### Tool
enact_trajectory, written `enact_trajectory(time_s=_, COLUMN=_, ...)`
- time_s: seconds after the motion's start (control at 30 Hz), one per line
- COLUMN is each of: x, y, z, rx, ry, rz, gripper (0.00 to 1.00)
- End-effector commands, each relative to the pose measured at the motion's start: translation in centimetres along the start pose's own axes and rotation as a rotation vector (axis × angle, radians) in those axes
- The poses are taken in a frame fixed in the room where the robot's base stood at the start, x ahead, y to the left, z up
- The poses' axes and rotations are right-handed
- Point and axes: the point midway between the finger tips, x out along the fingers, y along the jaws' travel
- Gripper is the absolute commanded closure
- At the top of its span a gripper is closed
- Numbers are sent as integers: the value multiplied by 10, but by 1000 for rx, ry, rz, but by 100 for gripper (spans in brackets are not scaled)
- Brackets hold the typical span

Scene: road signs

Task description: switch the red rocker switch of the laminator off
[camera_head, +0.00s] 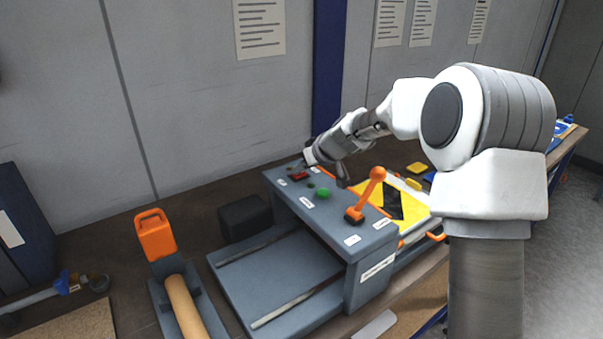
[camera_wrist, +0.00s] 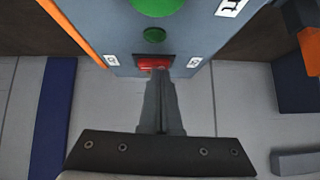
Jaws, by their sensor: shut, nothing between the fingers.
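The laminator (camera_head: 282,270) is a grey-blue machine on the bench, with a control panel on its top. The red rocker switch (camera_head: 299,175) sits near the panel's far left end. It also shows in the wrist view (camera_wrist: 151,62), with a white label on each side. My gripper (camera_head: 306,160) is above that end of the panel. In the wrist view my gripper (camera_wrist: 160,75) is shut and empty, its fingertips at the red switch and covering part of it. I cannot tell whether the tips touch it or which way the rocker is tilted.
A green button (camera_head: 323,192) and an orange-knobbed lever (camera_head: 366,192) stand on the same panel, right of the switch. A yellow and black sign (camera_head: 397,203) lies behind the laminator. An orange-ended roller holder (camera_head: 155,235) stands to the left.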

Motion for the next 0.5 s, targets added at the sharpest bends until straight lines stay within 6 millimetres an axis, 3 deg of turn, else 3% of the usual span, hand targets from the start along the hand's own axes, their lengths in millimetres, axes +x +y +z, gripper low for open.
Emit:
enact_trajectory(time_s=0.07, x=8, y=-4, z=8, rx=-38, ry=-3, rz=32, gripper=100)
enact_trajectory(time_s=0.5, x=6, y=3, z=9, rx=-34, ry=-12, rz=34, gripper=100)
